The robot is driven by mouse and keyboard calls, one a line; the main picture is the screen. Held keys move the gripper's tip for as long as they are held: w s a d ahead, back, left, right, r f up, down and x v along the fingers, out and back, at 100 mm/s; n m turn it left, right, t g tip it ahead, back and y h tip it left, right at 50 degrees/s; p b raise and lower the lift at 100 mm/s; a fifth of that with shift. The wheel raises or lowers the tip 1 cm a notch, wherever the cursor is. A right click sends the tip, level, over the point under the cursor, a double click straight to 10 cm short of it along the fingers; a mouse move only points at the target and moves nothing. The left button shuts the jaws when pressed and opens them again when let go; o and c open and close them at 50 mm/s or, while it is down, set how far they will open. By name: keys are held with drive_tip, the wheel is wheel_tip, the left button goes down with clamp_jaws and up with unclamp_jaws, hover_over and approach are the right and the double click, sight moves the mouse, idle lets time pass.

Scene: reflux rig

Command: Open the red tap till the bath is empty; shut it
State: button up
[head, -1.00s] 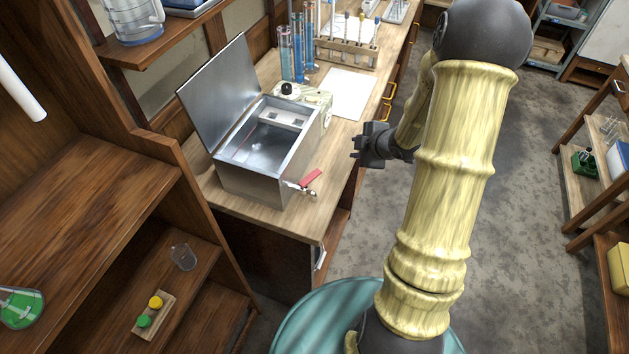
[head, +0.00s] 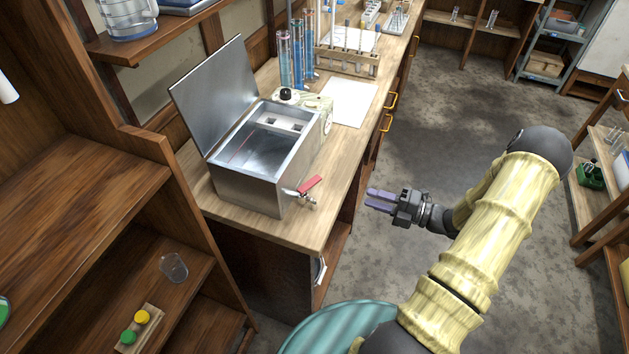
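The bath (head: 245,191) is a metal box on the wooden bench, with its lid (head: 214,95) standing open at the back left. Its inside is shiny, and I cannot tell the liquid level. The red tap (head: 309,186) sticks out low from the bath's front right corner, its red lever slanting up to the right over a metal spout. My gripper (head: 368,200) is in the air to the right of the tap, beyond the bench edge. Its two purplish fingers point left towards the tap, with a gap between them and nothing held. It is apart from the tap.
Blue-filled cylinders (head: 284,58) and a test tube rack (head: 346,62) stand behind the bath, near a white sheet (head: 349,102). A wooden shelf unit (head: 75,200) is at the left. A teal round top (head: 335,328) is below. Open floor lies to the right.

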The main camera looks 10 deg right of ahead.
sight(315, 179)
drive_tip(key=p+x, duration=0.4)
drive_tip(key=x, duration=1.3)
drive_tip(key=shift+w+a+p, duration=0.15)
drive_tip(key=shift+a+p, duration=0.05)
drive_tip(key=shift+p, duration=0.15)
drive_tip(key=shift+c, duration=0.2)
clamp_jaws()
